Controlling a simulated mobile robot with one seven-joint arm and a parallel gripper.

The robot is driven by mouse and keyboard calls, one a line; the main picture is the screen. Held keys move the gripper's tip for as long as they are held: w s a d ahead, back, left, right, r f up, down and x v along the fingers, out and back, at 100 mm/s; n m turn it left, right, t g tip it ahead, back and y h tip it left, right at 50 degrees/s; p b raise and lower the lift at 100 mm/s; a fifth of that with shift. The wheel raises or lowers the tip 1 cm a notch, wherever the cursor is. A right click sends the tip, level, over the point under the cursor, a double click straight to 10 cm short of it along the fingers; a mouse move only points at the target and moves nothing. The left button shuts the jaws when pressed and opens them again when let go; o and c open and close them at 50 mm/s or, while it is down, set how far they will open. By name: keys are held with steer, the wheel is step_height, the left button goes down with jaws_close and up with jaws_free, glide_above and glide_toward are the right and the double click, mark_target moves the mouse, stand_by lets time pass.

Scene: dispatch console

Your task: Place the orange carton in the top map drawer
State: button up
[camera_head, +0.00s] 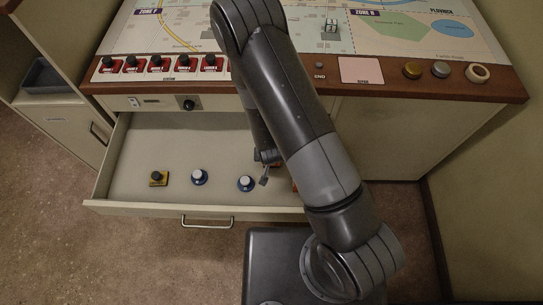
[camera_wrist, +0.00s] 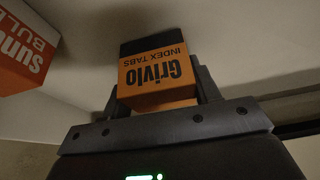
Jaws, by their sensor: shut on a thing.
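The orange carton (camera_wrist: 158,72) has a black end and reads "Grivlo Index Tabs". In the wrist view, my gripper (camera_wrist: 157,88) is shut on it, with one finger on each side. The open top map drawer (camera_head: 140,140) shows in the head view under the console, its cream floor (camera_wrist: 85,60) behind the carton in the wrist view. My gripper is over the drawer's right part, mostly hidden by my arm in the head view. I cannot tell whether the carton touches the floor.
A red-orange and white carton (camera_wrist: 22,50) is left of the held one. The drawer's left and back floor is bare. The console top (camera_head: 440,75) overhangs the drawer's back.

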steer(key=shift+f, duration=0.15)
steer(key=o, duration=1)
